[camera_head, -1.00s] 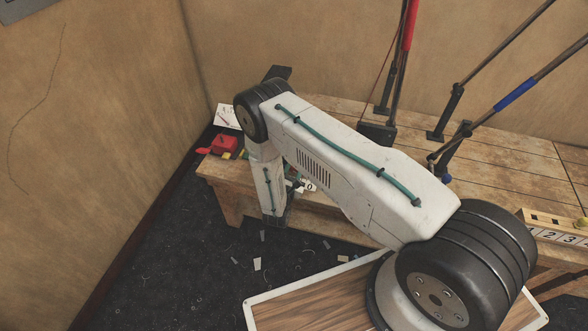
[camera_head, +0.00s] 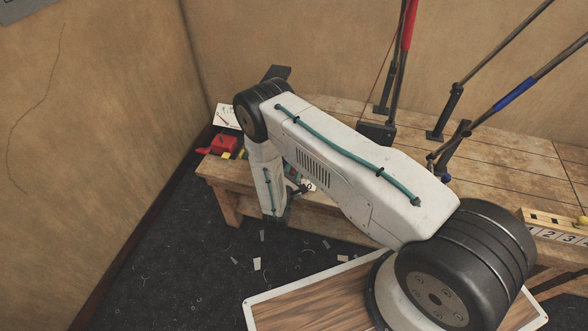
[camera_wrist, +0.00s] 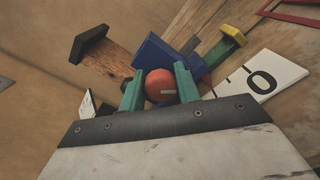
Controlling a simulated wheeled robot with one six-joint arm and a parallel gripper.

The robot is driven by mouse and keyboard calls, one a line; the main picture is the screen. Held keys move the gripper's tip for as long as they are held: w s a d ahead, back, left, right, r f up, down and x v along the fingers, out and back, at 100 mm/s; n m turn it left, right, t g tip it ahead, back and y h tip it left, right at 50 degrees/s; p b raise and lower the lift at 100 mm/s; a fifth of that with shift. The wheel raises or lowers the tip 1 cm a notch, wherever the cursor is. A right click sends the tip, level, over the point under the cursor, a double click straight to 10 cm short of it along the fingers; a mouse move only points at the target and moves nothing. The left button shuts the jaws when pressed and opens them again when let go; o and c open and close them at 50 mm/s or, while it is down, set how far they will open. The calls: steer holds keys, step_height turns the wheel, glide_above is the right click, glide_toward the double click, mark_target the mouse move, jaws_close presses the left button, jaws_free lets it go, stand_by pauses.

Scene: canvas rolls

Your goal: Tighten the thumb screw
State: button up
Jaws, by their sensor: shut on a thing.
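The thumb screw shows as a round orange-red knob (camera_wrist: 159,84) with a small pale green mark, in the middle of the wrist view. My gripper (camera_wrist: 160,80) has two green fingers, one on each side of the knob, and is shut on it. A blue block (camera_wrist: 155,58) stands right behind the knob. The screw's shaft is hidden. In the head view my arm hides the knob and most of my gripper.
A white card with a 0 (camera_wrist: 262,78) lies right of my gripper. A yellow-topped green piece (camera_wrist: 226,44) and a dark-ended wooden piece (camera_wrist: 108,58) are nearby. On the wooden bench (camera_head: 345,108) are a red object (camera_head: 223,144) and several upright rods. Scraps litter the dark floor.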

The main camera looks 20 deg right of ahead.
steer(key=o, duration=0.9)
steer(key=shift+o, duration=0.2)
steer(key=v, duration=0.8)
